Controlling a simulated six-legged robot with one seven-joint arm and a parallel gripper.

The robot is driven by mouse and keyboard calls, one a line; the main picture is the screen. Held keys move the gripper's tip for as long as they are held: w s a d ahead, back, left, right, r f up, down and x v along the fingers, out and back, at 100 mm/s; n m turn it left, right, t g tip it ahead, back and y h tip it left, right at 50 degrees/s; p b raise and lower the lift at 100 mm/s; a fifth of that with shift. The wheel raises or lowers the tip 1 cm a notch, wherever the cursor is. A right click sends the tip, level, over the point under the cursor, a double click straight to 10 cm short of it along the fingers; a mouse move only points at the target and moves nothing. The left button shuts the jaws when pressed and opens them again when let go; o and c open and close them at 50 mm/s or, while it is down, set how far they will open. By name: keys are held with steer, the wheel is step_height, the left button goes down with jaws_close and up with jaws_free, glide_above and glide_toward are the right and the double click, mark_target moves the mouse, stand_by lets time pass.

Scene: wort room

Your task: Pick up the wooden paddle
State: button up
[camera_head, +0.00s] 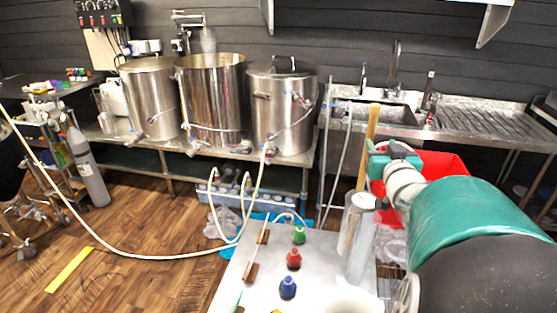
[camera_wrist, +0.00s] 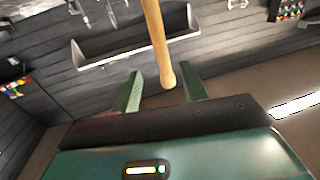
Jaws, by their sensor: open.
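The wooden paddle shows as a long, pale wooden handle (camera_head: 368,145), nearly upright above a clear or metallic cylinder (camera_head: 350,228) on the light table. Its lower part is hidden or unclear there. In the wrist view the handle (camera_wrist: 155,40) comes down from the top, and its rounded end shows between my two green fingers. My gripper (camera_wrist: 161,70) is open, with a gap on each side of the handle. In the head view my gripper (camera_head: 381,156) is right beside the handle; my arm hides part of the area behind it.
Bottles with green (camera_head: 299,235), red (camera_head: 293,259) and blue (camera_head: 287,288) colouring stand on the light table (camera_head: 240,285). A red tub (camera_head: 440,163) is behind my arm. Steel kettles (camera_head: 212,105) and a sink (camera_head: 375,112) line the back wall. A hose crosses the wooden floor at left.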

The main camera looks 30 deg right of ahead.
mark_target(372, 132)
steer(key=x, duration=0.9)
steer(key=shift+w, duration=0.3)
jaws_close()
